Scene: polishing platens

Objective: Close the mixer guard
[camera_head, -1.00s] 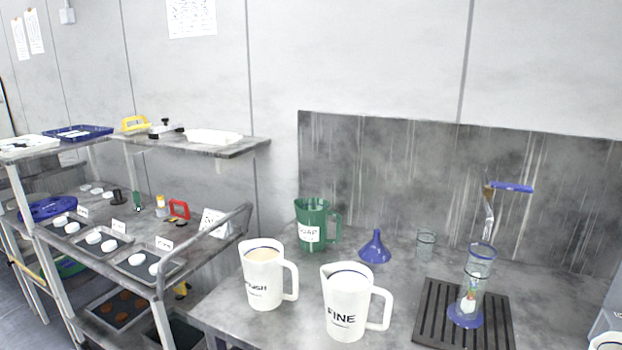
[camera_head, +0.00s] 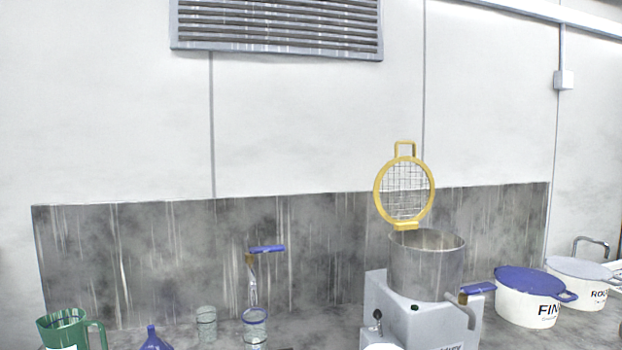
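The mixer guard (camera_head: 377,190) is a round yellow ring with wire mesh and a handle loop on top. It stands upright, raised at the back of the mixer's steel bowl (camera_head: 428,268), so the bowl's top is uncovered. The bowl sits in the grey mixer body (camera_head: 378,300), which has a small lever and a dark knob on its front. Neither of my grippers shows in the head view.
Right of the mixer stand a white tub with a blue lid (camera_head: 525,312) marked FINE and a second tub with a pale lid (camera_head: 578,292). Left are a green jug (camera_head: 62,331), a blue funnel (camera_head: 152,340) and glass vessels (camera_head: 206,324). A splashback (camera_head: 150,255) runs behind.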

